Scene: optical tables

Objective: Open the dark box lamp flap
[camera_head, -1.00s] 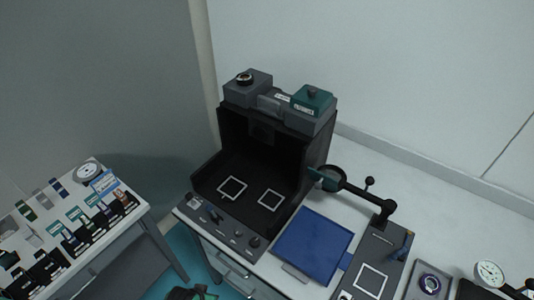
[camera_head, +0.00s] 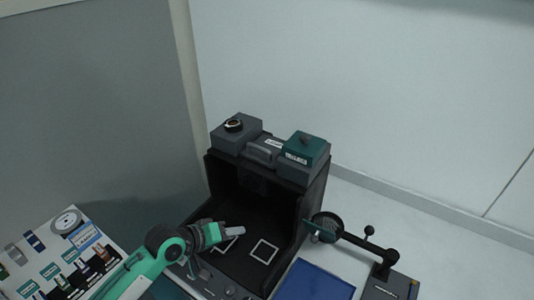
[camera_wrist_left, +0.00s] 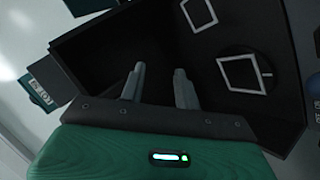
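The dark box (camera_head: 212,188) stands open at the front, with white square outlines on its black floor. On its top sit a grey housing with a round knob (camera_head: 234,125), a low grey middle part (camera_head: 265,149) and a teal-topped lamp unit (camera_head: 304,148) with a label. I cannot tell which part is the flap. My left gripper (camera_head: 236,230) is at the box's open front, over its floor, below the top units. In the left wrist view its two fingers (camera_wrist_left: 160,88) are apart with nothing between them. My right gripper is not in view.
A magnifier on a jointed arm (camera_head: 350,235) stands right of the box. A blue mat (camera_head: 312,284) lies in front of it. A wall is behind the box.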

